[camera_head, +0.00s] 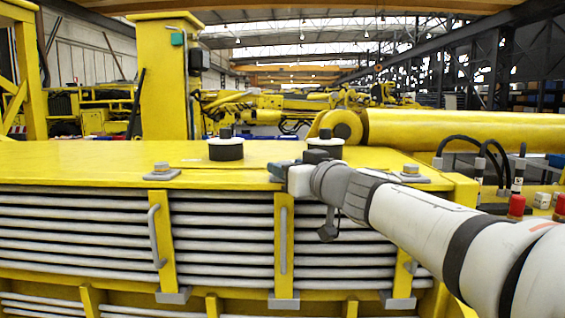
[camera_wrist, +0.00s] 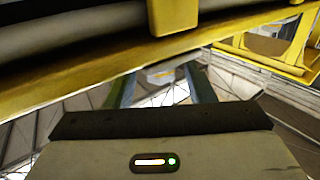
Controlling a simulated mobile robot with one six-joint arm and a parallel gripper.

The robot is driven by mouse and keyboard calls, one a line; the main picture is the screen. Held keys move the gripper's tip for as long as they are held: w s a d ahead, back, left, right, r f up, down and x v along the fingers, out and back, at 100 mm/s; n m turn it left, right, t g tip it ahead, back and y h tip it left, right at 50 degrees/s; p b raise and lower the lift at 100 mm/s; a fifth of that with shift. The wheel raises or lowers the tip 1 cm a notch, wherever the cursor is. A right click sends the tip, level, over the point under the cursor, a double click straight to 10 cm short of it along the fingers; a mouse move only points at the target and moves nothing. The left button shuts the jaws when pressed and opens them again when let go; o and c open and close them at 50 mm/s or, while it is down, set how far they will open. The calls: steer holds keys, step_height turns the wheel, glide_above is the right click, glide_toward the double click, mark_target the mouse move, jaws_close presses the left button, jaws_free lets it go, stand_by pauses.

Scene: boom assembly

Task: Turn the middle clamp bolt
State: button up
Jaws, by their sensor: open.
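The middle clamp (camera_head: 285,255) is a yellow upright strap with a grey handle on the front of the yellow boom housing. Its bolt at the top edge is hidden behind my gripper (camera_head: 282,171) in the head view. The left clamp bolt (camera_head: 161,167) and right clamp bolt (camera_head: 410,169) show as grey hex heads on flat plates. In the wrist view my gripper (camera_wrist: 160,82) is open, its two fingers apart below a yellow edge. A small pale grey shape shows between the fingers; I cannot tell whether it is the bolt or background.
Two black-and-white round caps, one at the left (camera_head: 226,148) and one just behind my gripper (camera_head: 325,147), stand on the housing top (camera_head: 90,160). A yellow column (camera_head: 163,80) rises behind. Red-capped fittings (camera_head: 516,206) and black hoses are at the right.

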steer(key=shift+w+a, duration=0.2)
steer(key=shift+w, duration=0.15)
steer(key=shift+c, duration=0.3)
steer(key=c, duration=0.6)
steer(key=shift+w+f, duration=0.1)
steer(key=shift+w, duration=0.05)
steer(key=c, duration=0.3)
steer(key=shift+a, duration=0.15)
steer(key=shift+c, duration=0.2)
steer(key=shift+o, duration=0.2)
steer(key=shift+f, duration=0.2)
steer(key=shift+f+b, duration=0.1)
steer(key=shift+b, duration=0.35)
steer(key=shift+c, duration=0.2)
